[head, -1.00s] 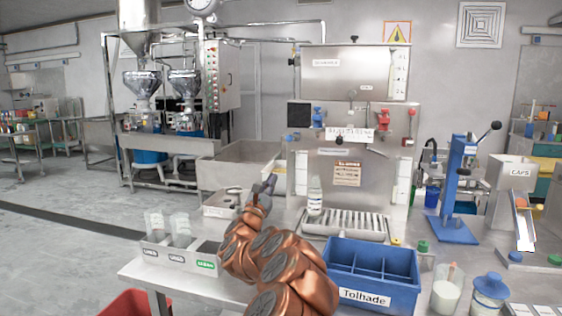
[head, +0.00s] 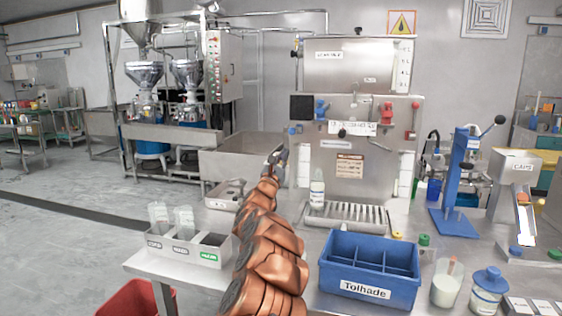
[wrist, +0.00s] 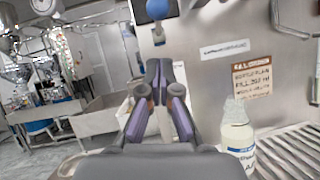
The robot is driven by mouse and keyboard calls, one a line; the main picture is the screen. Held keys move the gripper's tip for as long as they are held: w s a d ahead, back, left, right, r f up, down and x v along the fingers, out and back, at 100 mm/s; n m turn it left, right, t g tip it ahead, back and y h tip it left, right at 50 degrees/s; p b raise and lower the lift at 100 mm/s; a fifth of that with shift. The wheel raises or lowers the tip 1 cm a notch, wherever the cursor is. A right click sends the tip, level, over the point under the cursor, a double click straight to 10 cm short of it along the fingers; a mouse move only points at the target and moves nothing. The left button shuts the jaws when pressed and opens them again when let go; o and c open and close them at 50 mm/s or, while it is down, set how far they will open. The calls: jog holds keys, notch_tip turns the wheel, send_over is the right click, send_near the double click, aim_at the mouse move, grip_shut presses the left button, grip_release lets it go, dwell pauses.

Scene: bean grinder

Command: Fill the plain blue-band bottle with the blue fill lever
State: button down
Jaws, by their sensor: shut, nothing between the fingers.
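The bottle (head: 317,193) stands upright on the drip grate (head: 345,217) in front of the steel filling machine. In the wrist view the bottle (wrist: 238,142) is at lower right, and its label has a blue band. The blue fill lever (head: 321,108) is on the machine front, above the bottle. A blue knob (wrist: 157,10) shows at the top of the wrist view, above my fingertips. My gripper (head: 276,158) is shut and empty, left of the bottle and below the lever. In the wrist view my gripper (wrist: 160,68) points at the machine front, touching neither bottle nor knob.
A red lever (head: 414,108) is on the machine's right side. A blue divided crate (head: 369,287) stands at the front of the table. A rack (head: 178,250) with clear bottles is at left. A blue lever press (head: 455,185) stands at right. The grate right of the bottle is clear.

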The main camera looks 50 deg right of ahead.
jog(key=shift+d+r+p, duration=0.2)
jog(key=shift+d+r, duration=0.15)
jog(key=shift+r, duration=0.35)
jog(key=shift+d+r+p, duration=0.15)
jog(key=shift+d+r, duration=0.2)
jog(key=shift+r, duration=0.4)
jog(key=shift+d+r+p, duration=0.2)
jog(key=shift+d+r, duration=0.15)
jog(key=shift+r, duration=0.35)
jog(key=shift+a+r, duration=0.1)
jog(key=shift+r, duration=0.1)
